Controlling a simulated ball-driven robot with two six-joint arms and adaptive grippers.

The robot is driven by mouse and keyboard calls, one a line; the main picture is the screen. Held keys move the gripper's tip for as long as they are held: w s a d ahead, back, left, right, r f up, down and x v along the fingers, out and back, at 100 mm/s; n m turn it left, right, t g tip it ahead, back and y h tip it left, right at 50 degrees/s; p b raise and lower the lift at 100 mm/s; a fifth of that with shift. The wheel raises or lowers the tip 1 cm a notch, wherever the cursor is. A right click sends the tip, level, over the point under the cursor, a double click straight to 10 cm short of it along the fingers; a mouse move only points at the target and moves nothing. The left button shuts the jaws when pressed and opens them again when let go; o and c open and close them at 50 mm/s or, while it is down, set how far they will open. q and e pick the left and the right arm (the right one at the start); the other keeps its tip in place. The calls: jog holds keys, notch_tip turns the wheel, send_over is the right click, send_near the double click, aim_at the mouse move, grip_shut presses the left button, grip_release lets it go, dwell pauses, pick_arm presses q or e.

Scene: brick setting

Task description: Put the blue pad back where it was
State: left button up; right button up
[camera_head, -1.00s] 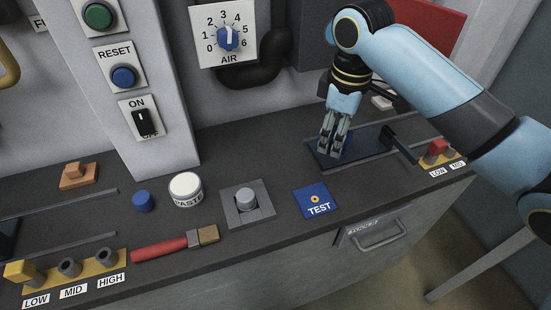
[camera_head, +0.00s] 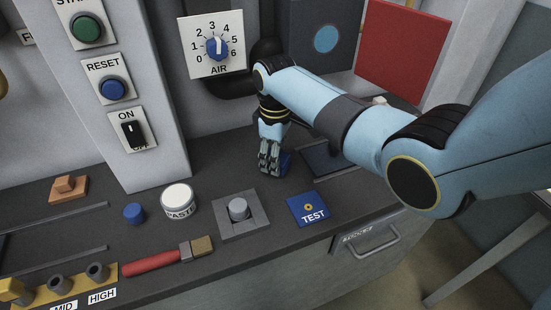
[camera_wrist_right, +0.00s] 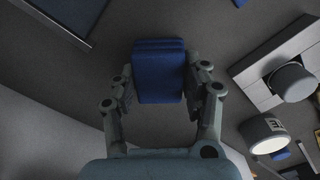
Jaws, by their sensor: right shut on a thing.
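The blue pad (camera_head: 286,160) shows partly behind the fingers of my right gripper (camera_head: 269,170) in the head view. In the right wrist view, the blue block-like pad (camera_wrist_right: 160,60) sits between the two fingers (camera_wrist_right: 160,92), which are shut on it. The gripper points down over the dark counter, left of a dark blue plate (camera_head: 318,158). Whether the pad touches the counter I cannot tell. The plate is partly hidden by my arm; its corner shows at the upper left of the wrist view (camera_wrist_right: 62,10). My left gripper is not in view.
In front lie a blue TEST plate (camera_head: 310,209) and a grey fixture with a round knob (camera_head: 239,208). Further left are a white PASTE jar (camera_head: 178,201), a blue cap (camera_head: 134,213) and a red-handled brush (camera_head: 150,263). A grey column (camera_head: 150,160) rises behind.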

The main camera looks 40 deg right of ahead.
jog(key=shift+f, duration=0.45)
jog(key=shift+f, duration=0.1)
jog(key=o, duration=1)
notch_tip(320, 180, up, 12)
jog(key=shift+r+p, duration=0.15)
jog(key=shift+p, duration=0.15)
